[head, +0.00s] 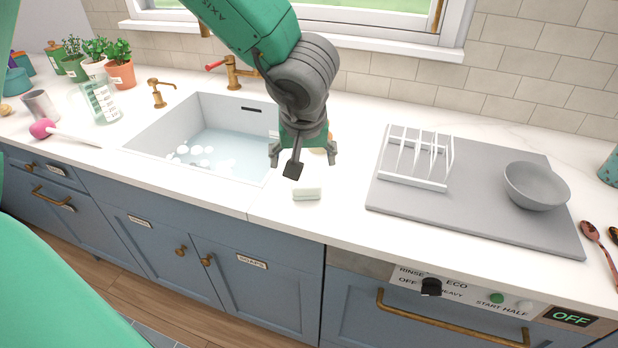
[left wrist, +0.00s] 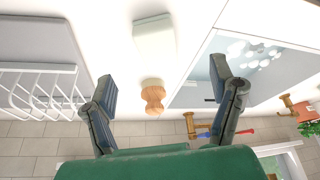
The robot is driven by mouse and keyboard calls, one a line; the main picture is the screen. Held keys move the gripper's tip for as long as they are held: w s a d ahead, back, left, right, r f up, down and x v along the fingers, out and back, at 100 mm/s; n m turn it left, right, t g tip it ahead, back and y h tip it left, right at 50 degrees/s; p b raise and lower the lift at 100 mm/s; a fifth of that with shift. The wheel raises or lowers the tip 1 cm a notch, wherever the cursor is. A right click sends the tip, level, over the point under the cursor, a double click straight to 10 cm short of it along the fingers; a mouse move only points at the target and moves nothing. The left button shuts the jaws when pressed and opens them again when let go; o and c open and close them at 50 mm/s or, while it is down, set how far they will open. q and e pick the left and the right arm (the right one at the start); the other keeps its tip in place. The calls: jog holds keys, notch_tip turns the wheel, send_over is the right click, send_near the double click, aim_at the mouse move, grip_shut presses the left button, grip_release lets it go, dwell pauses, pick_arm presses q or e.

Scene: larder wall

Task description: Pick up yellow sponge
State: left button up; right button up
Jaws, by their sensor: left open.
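I make out no clearly yellow sponge in either view. A pale, off-white block (head: 307,193) lies on the counter just in front of my left gripper (head: 303,158); it also shows in the left wrist view (left wrist: 154,37). A round tan wooden knob-like item (left wrist: 152,95) stands beside it, mostly hidden behind the gripper in the head view. My left gripper hangs over the counter right of the sink, fingers spread and empty. In the left wrist view its fingertips (left wrist: 163,80) frame the wooden item, with the block beyond. My right gripper is not in view.
The sink (head: 210,135) with water and suds is to the left, with a brass tap (head: 235,72) behind. A grey mat (head: 480,215) to the right bears a white rack (head: 416,160) and a grey bowl (head: 536,186). The counter in front of the block is narrow.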

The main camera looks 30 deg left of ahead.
aim_at(306, 178)
pick_arm(q)
jog(key=b+x, duration=0.1)
jog(key=x, duration=0.4)
jog(key=shift+f, duration=0.15)
jog(key=shift+w+b+x, duration=0.2)
jog(key=shift+b+x, duration=0.1)
jog(key=shift+x, duration=0.75)
jog(key=shift+w+b+x, duration=0.2)
jog(key=shift+b+x, duration=0.05)
jog(key=shift+x, duration=0.75)
jog(key=shift+w+b+x, duration=0.2)
jog(key=shift+b+x, duration=0.1)
jog(key=shift+x, duration=0.75)
jog(key=shift+s+r, duration=0.1)
jog(key=shift+r, duration=0.25)
jog(key=c, duration=1.1)
notch_tip(306, 178, up, 10)
jog(key=p, duration=0.3)
